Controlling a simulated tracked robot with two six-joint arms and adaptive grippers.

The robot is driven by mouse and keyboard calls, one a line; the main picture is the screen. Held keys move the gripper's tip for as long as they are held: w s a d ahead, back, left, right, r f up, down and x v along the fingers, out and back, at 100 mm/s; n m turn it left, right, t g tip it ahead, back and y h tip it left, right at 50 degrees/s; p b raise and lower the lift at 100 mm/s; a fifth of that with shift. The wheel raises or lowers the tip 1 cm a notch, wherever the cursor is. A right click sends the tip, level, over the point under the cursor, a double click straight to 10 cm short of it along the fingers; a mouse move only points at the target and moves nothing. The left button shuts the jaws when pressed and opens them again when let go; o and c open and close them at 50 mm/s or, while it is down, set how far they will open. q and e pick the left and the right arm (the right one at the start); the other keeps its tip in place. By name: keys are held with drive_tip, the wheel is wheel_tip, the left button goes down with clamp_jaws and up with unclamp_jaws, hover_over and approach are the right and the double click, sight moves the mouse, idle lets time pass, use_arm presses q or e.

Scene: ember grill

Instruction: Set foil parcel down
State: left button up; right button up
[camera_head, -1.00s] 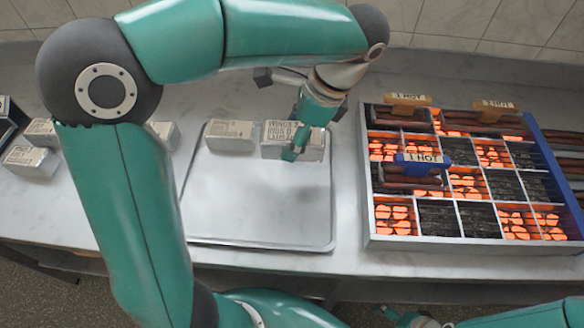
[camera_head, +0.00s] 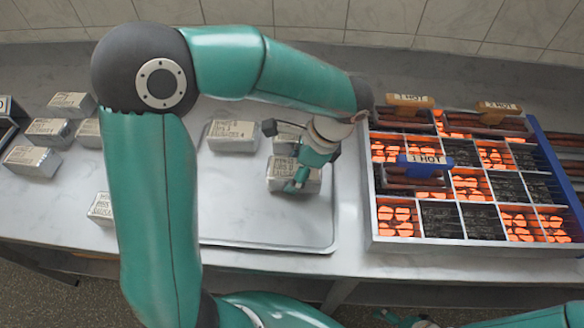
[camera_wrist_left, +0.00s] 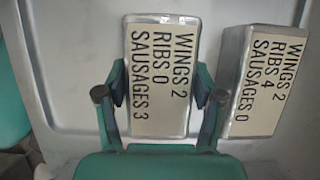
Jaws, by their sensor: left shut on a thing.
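My left gripper (camera_head: 304,165) reaches over the metal tray (camera_head: 262,231), with its fingers shut on the long sides of a foil parcel (camera_head: 296,183). In the left wrist view the held parcel (camera_wrist_left: 160,80) reads WINGS 2, RIBS 0, SAUSAGES 3. It is low over the tray's right part; I cannot tell whether it touches the tray. A second parcel (camera_head: 284,145) sits just behind it; in the left wrist view this neighbour (camera_wrist_left: 262,85) reads WINGS 2, RIBS 4, SAUSAGES 0, with a narrow gap between. Part of my right gripper (camera_head: 405,318) seems to show at the bottom edge; its jaws are unclear.
Another foil parcel (camera_head: 232,136) sits on the tray's back left. Several more, such as one (camera_head: 48,131), lie on the counter at left. The glowing grill (camera_head: 468,212) with labelled HOT handles (camera_head: 426,160) stands right of the tray. The tray's front is clear.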

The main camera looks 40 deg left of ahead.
use_arm(q)
drive_tip(key=o, duration=1.4)
drive_tip(key=shift+f, duration=0.1)
drive_tip(key=v, duration=1.2)
drive_tip(key=shift+p, duration=0.3)
